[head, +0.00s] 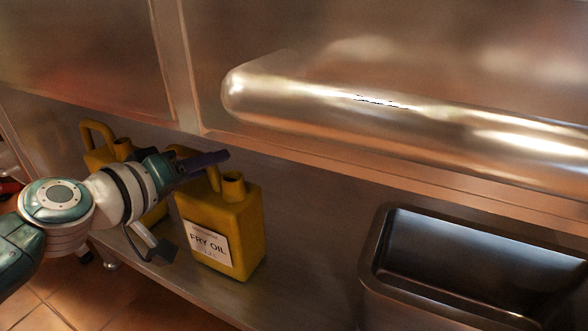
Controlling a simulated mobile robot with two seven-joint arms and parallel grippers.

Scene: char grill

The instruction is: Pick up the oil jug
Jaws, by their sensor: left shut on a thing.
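A yellow oil jug (237,214) with a white "FRY OIL" label stands upright on the metal shelf. Its open spout faces up, and its handle is partly hidden by my left gripper. My left gripper (207,163) reaches in from the left and is shut on the handle at the jug's top. A second yellow jug (97,157) stands to the left, partly covered by my left arm. My right gripper does not show in the head view.
A dark metal bin (376,268) sits on the shelf (315,215) at the right. Bare shelf lies between the labelled jug and the bin. The tiled floor (60,300) shows below the shelf's front edge.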

